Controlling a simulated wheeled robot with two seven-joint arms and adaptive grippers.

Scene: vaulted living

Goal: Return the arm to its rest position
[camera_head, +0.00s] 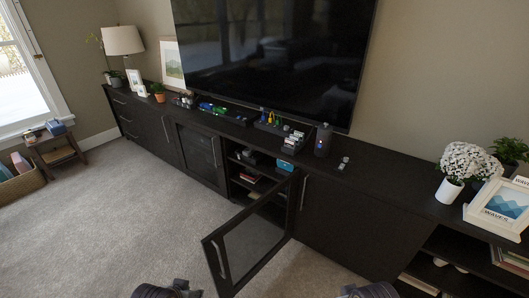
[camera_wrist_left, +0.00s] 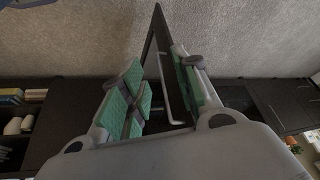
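My left gripper (camera_wrist_left: 160,90) is open in the left wrist view, with green pads on both fingers and nothing held between them. Beyond the fingers is the open glass cabinet door (camera_wrist_left: 155,45) with its metal handle (camera_wrist_left: 170,95). In the head view that door (camera_head: 252,240) stands swung out into the room, its handle (camera_head: 222,258) clear of any gripper. Only dark parts of my arms (camera_head: 165,290) show at the bottom edge of the head view, at left and right. My right gripper is not visible.
The long dark cabinet (camera_head: 320,190) runs along the wall below a television (camera_head: 275,55). On its top stand a cylindrical speaker (camera_head: 323,140), white flowers (camera_head: 465,165) and a picture frame (camera_head: 505,205). The carpet (camera_head: 130,200) left of the door is clear.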

